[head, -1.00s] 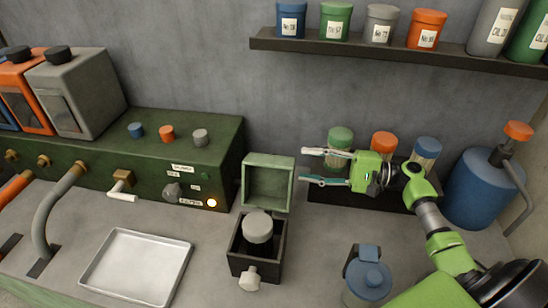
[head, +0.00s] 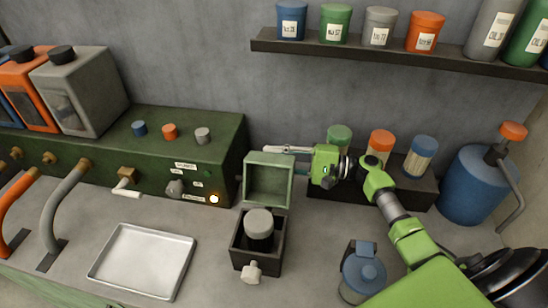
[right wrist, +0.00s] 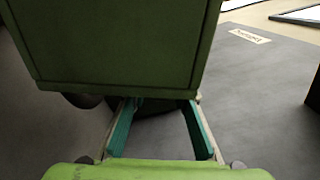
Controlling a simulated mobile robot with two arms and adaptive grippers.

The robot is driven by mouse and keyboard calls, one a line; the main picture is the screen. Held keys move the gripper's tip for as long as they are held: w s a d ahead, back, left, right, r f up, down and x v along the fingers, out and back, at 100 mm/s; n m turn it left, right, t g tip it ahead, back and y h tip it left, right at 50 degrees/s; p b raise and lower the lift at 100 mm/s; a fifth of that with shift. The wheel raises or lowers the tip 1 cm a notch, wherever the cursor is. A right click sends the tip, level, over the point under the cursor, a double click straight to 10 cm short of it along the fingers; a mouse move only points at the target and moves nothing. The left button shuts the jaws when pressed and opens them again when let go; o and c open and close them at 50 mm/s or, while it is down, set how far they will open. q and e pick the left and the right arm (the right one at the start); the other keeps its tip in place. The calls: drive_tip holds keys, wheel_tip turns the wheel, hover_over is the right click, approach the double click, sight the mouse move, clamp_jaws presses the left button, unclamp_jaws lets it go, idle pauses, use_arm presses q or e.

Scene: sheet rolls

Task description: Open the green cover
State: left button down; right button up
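The green cover (head: 268,180) is a hollow, box-shaped lid. It stands swung up at the back edge of the small dark box (head: 257,240), with its hollow side facing the head camera. The box is uncovered, and a grey-capped dark cylinder (head: 259,224) stands in it. My right gripper (head: 294,152) is at the cover's upper right edge; one pale finger shows and the other is hidden. In the right wrist view my gripper (right wrist: 160,125) has its fingers spread, and the cover's outer face (right wrist: 115,40) hides their tips. I cannot tell whether they touch. My left gripper is not in view.
A dark rack (head: 330,190) with several capped jars is under my right wrist. A blue canister (head: 360,274) stands in front, a blue oil can (head: 472,188) at right. A metal tray (head: 142,262) and green control panel (head: 190,160) are at left. A shelf (head: 400,52) hangs above.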

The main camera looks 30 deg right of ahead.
sight(272, 154)
clamp_jaws()
drive_tip(key=r+n+b, duration=0.1)
drive_tip(key=s+a+r+n+b, duration=0.1)
drive_tip(key=n, duration=0.1)
drive_tip(key=shift+s+a+r, duration=0.1)
drive_tip(key=shift+s+r, duration=0.2)
drive_tip(key=shift+r, duration=0.1)
drive_tip(key=shift+s+a+r+n, duration=0.2)
drive_tip(key=shift+r+n, duration=0.1)
drive_tip(key=shift+r, duration=0.1)
